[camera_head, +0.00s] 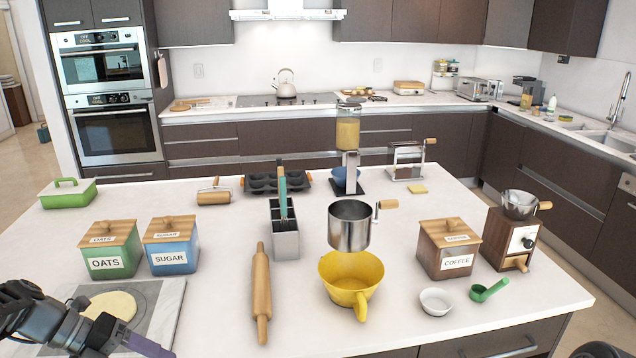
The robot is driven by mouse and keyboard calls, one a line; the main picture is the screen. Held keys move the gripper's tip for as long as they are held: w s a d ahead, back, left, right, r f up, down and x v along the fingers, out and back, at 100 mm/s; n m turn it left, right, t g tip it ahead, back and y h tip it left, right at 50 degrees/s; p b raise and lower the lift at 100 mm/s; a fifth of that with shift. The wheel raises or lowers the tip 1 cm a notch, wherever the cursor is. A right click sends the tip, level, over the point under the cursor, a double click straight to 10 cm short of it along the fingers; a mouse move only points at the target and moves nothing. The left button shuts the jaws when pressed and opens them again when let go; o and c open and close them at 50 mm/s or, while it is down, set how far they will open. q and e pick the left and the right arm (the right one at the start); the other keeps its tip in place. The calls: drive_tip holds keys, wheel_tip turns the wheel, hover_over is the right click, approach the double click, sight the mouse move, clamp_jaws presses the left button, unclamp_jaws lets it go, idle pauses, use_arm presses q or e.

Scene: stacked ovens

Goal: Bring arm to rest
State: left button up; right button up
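My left arm comes in at the lower left corner, over the near left part of the island counter (210,330). Its dark grey end with a purplish tip, my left gripper (140,342), is low over the front edge of a marble board (170,300). A flattened round of dough (110,305) lies on that board, partly behind the arm. I cannot see whether the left gripper is open or shut, and nothing is visibly held. My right gripper does not show; only a dark rounded shape is cut off at the lower right corner.
Oats (110,250) and sugar (171,247) canisters stand behind the board. A rolling pin (262,295), yellow bowl (350,275), metal sifter (349,226), coffee canister (448,250) and grinder (510,240) occupy the counter. Stacked ovens (105,95) stand at the back left.

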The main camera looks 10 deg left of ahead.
use_arm(q)
drive_tip(key=d+f+m+g+y, duration=0.1)
drive_tip(key=d+f+m+g, duration=0.1)
drive_tip(key=d+f+m, duration=0.8)
drive_tip(key=d+f+m+g+y, duration=0.15)
drive_tip(key=d+f+m, duration=0.35)
drive_tip(key=f, duration=0.8)
drive_tip(key=s+d+f+m+y, duration=0.1)
drive_tip(key=s+d+f+m, duration=0.4)
drive_tip(key=d+m, duration=0.3)
drive_tip(key=s+d+f+m, duration=0.6)
drive_tip(key=s+d+m, duration=0.1)
drive_tip(key=m, duration=0.8)
drive_tip(key=shift+d+f+t+y, duration=0.15)
drive_tip(key=shift+d+t+y, duration=0.25)
drive_tip(key=shift+d, duration=0.25)
